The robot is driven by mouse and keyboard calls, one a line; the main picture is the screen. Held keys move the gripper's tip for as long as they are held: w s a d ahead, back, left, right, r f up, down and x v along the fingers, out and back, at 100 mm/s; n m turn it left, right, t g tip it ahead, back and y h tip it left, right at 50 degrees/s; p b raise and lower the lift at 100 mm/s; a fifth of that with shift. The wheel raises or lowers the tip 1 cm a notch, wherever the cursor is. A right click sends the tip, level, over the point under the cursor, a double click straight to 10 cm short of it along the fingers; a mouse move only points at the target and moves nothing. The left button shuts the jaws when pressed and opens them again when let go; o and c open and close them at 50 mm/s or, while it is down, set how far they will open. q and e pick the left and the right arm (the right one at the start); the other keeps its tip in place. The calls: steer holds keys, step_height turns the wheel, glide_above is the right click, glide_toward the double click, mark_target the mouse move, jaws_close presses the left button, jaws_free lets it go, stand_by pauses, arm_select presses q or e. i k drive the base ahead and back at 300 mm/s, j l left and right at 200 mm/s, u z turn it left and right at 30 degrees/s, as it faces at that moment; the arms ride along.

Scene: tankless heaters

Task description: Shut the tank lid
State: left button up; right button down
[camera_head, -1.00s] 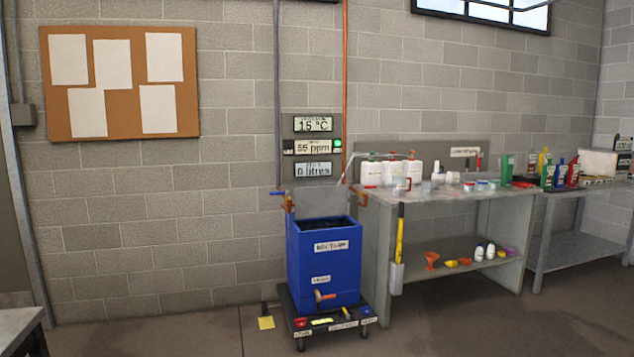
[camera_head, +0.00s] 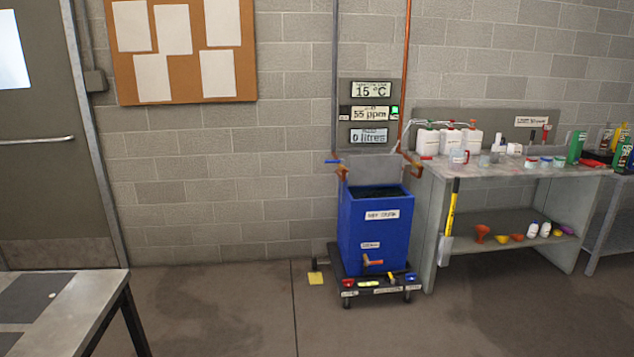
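The blue tank (camera_head: 375,229) stands on a dark wheeled base (camera_head: 378,289) against the block wall, right of the picture's middle. Its top is open and shows a dark inside. The lid (camera_head: 372,169) appears as a grey, see-through panel standing upright at the tank's back edge. An orange-handled tap (camera_head: 372,262) is low on the tank's front. Neither of my grippers shows in the head view.
A grey workbench (camera_head: 437,174) with white jugs (camera_head: 427,140) stands right beside the tank. A table (camera_head: 98,288) is at the lower left. A yellow pedal (camera_head: 316,278) lies left of the base. The floor in front is clear.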

mark_target(378, 168)
steer(key=i, duration=1.6)
